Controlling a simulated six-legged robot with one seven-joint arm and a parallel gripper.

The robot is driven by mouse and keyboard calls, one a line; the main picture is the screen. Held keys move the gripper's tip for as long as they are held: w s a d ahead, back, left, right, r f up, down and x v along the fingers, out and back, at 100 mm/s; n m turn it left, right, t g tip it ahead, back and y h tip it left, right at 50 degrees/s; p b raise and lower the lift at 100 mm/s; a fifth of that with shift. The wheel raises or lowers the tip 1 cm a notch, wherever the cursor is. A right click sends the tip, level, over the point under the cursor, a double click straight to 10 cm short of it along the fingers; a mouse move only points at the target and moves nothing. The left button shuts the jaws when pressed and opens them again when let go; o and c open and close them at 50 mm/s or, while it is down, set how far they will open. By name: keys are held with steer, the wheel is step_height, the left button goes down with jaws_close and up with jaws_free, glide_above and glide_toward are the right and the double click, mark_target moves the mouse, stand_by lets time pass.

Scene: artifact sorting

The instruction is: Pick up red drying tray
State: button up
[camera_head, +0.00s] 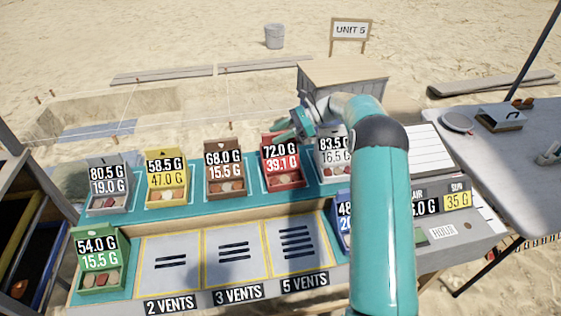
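The red drying tray (287,185) stands in the back row on the teal-edged bench, between the brown tray (227,190) and a pale grey tray (334,178). Its labels read 72.0 G and 39.1 G, and it holds small pale and reddish pieces. My gripper (290,131) is above the back edge of the red tray, reached over from the right by my teal arm. It appears apart from the tray, but the gap is hard to judge. The fingers are too small to tell whether they are open or shut.
A yellow tray (166,198) and a grey tray (109,203) stand further left. A green tray (101,285) is at front left. A blue tray (345,231) is partly hidden by my arm. Empty slots marked 2, 3 and 5 vents (293,241) lie in front.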

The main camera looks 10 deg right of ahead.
steer(key=shift+a, duration=0.2)
jaws_close()
stand_by(0.3)
